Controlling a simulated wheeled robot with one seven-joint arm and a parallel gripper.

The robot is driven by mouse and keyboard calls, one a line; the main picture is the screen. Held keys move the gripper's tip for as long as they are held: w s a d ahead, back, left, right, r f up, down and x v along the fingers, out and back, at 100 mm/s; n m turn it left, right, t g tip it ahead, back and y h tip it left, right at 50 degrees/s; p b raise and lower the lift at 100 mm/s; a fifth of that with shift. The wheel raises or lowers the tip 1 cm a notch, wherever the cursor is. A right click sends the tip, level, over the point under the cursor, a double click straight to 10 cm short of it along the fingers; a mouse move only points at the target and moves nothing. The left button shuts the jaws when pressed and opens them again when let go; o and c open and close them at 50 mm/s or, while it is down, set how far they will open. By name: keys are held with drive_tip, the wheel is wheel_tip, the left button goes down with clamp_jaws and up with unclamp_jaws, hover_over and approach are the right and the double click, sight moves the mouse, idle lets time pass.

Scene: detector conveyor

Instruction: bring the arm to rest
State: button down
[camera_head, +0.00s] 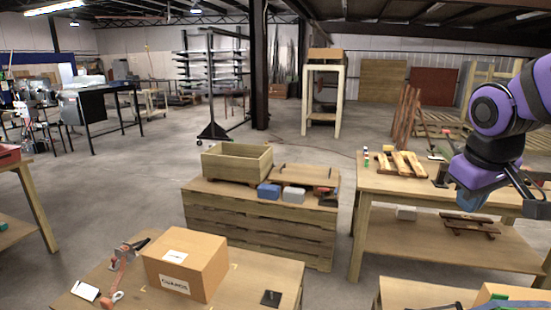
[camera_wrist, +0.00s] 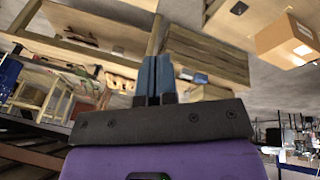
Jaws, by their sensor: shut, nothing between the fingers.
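My purple arm (camera_head: 500,110) is raised at the right edge of the head view, with its lower end hanging over the right wooden workbench (camera_head: 380,184). My gripper (camera_head: 470,200) shows there as a dark blue end pointing down. In the wrist view my gripper (camera_wrist: 156,62) has its two blue fingers side by side and touching, with nothing between them. I cannot tell how far the fingertips are from the bench top.
A cardboard box (camera_head: 200,268) sits on the front table (camera_head: 245,282), beside an orange-handled tool (camera_head: 121,262). A wooden crate (camera_head: 237,168) and blue and grey items top the middle slatted stand (camera_head: 250,223). Wooden pieces (camera_head: 400,164) lie on the right bench. Floor is open at left.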

drive_tip(key=s+a+r+m+t+y, duration=0.1)
drive_tip(key=s+a, duration=0.1)
drive_tip(key=s, duration=0.4)
drive_tip(key=s+a+r+m, duration=0.1)
drive_tip(key=s+r, duration=0.1)
drive_tip(key=s, duration=0.4)
drive_tip(key=shift+s+a+r+t+y, duration=0.3)
drive_tip(key=shift+a+t+y, duration=0.1)
